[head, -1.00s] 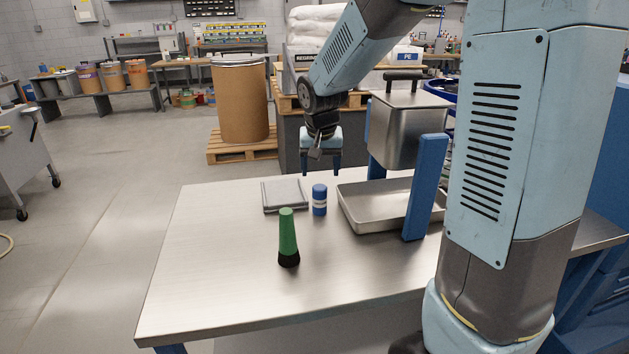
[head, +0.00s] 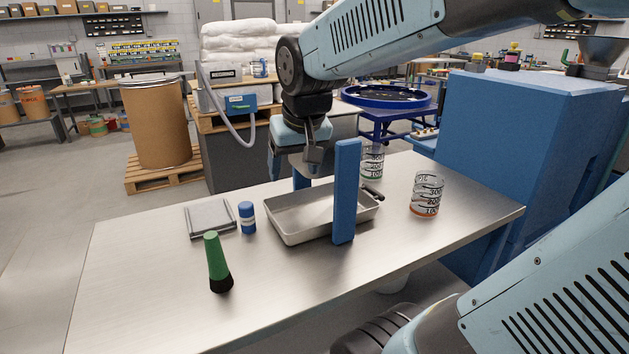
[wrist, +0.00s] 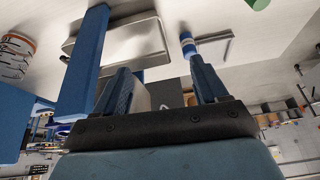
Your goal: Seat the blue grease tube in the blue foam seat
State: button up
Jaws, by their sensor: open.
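A small upright blue cylinder with a white band (head: 247,217) stands on the steel table; I cannot tell whether it is the blue grease tube. It also shows in the wrist view (wrist: 188,46). A green tube with a black cap (head: 217,262) stands cap down, nearer the front. I cannot make out a blue foam seat. My gripper (wrist: 160,85) is open, above the table near the steel tray (head: 290,234), right of and behind the blue cylinder.
The blue post (head: 345,195) stands upright at the tray's front. A graduated beaker (head: 427,194) stands at right, another (head: 372,163) behind. The table's front left is clear.

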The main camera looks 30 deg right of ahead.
jog(key=s+d, duration=0.1)
jog(key=s, duration=0.5)
jog(key=shift+s+r+n+t, duration=0.15)
jog(key=shift+r+n+t, duration=0.15)
jog(key=shift+s+a, duration=0.6)
jog(key=shift+s, duration=0.3)
jog(key=shift+o, duration=0.2)
jog(key=shift+s+f, duration=0.1)
jog(key=n+h, duration=0.3)
jog(key=n, duration=2.7)
send_near(244, 207)
jog(key=shift+m, duration=0.3)
jog(key=x, duration=1.2)
jog(key=shift+f, duration=0.3)
jog(key=shift+d, duration=0.1)
